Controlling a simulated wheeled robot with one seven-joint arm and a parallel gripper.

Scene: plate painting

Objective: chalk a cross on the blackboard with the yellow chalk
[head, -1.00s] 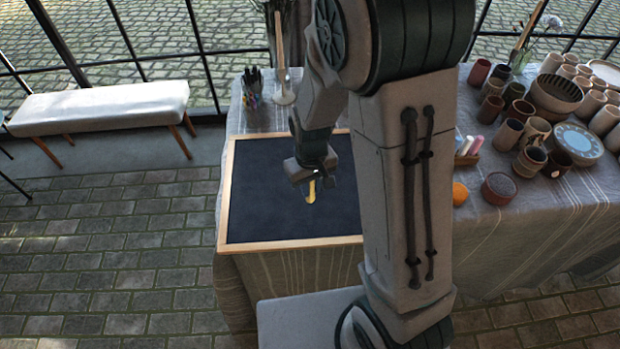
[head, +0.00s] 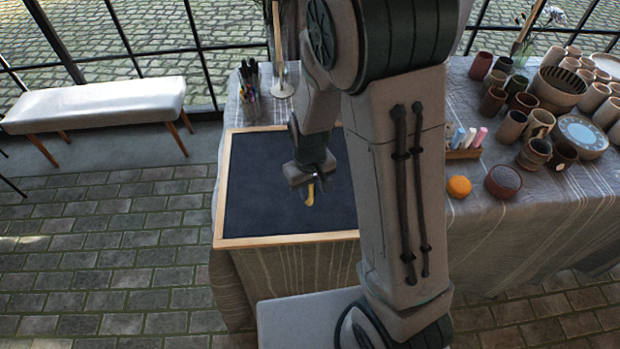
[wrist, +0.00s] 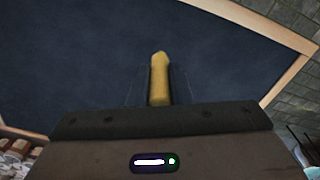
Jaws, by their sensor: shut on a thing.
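The blackboard (head: 262,212) is a dark panel with a light wooden frame, lying on the near left end of the cloth-covered table. It also fills most of the wrist view (wrist: 80,60). No chalk line shows on its visible part; my arm hides its right side. My gripper (head: 310,187) is over the board, shut on the yellow chalk (head: 310,197). The chalk sticks out beyond the fingers, also seen in the wrist view (wrist: 159,78). I cannot tell whether its tip touches the board.
A wooden holder (head: 462,153) with blue, white and pink chalks stands right of my arm, near an orange sponge (head: 459,187) and a round pot (head: 503,182). Cups and bowls crowd the table's right. A pen cup (head: 249,78) stands behind the board.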

